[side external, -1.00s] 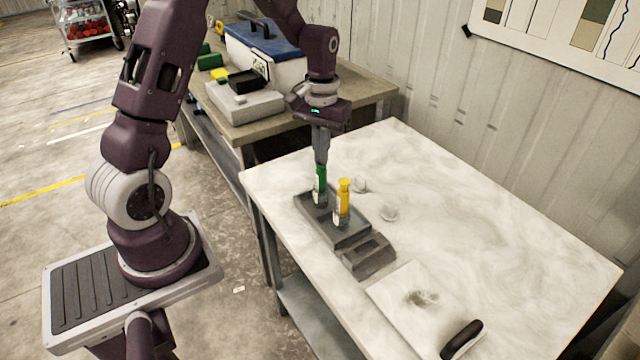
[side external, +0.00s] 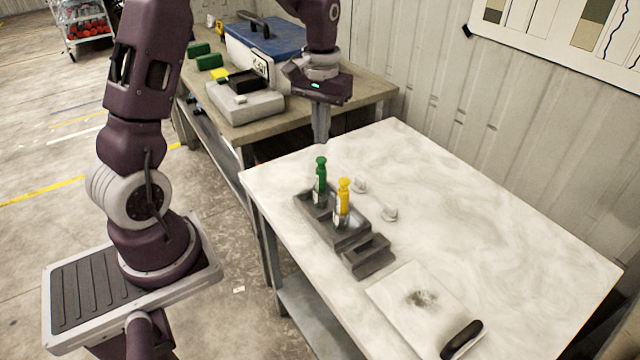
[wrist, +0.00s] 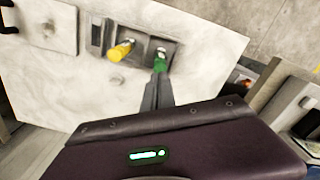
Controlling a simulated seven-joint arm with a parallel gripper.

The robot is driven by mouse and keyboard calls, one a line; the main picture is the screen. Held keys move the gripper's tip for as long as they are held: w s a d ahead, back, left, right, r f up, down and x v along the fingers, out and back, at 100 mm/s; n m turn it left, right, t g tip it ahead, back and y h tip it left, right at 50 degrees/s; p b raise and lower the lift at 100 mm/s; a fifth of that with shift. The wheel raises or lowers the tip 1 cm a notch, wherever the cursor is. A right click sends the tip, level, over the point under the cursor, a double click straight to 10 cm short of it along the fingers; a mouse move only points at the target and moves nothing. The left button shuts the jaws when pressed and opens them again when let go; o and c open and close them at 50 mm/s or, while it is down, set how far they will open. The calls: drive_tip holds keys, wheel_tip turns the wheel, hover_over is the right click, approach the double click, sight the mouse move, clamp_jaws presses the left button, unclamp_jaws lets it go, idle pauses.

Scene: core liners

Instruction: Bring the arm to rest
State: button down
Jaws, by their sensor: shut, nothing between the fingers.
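My gripper (side external: 320,138) is shut and empty, hanging above the far left part of the white table, clear of the tubes. In the wrist view its shut fingers (wrist: 157,88) point toward the green-topped tube. The green-topped tube (side external: 321,175) stands upright in the dark grey rack (side external: 350,240). The yellow-topped tube (side external: 343,203) stands beside it in the same rack. Both show in the wrist view too, the green top (wrist: 160,62) just beyond the fingertips in the picture and the yellow top (wrist: 121,50) to its left.
A pale board (side external: 410,300) and a black object (side external: 461,338) are nearer the front. A blue-lidded cooler (side external: 265,50) stands on the back bench. The table's right side is clear.

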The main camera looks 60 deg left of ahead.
drive_tip(key=shift+r, duration=0.7)
drive_tip(key=s+d+r+m+t, duration=0.4)
drive_tip(key=s+d+r, duration=0.8)
drive_tip(key=s, duration=0.1)
drive_tip(key=s+d+m+t, duration=0.1)
drive_tip(key=s+d+m, duration=0.1)
drive_tip(key=s, duration=0.6)
drive_tip(key=shift+s+d+f+t, duration=0.3)
drive_tip(key=shift+s+d, duration=0.05)
drive_tip(key=shift+s, duration=0.05)
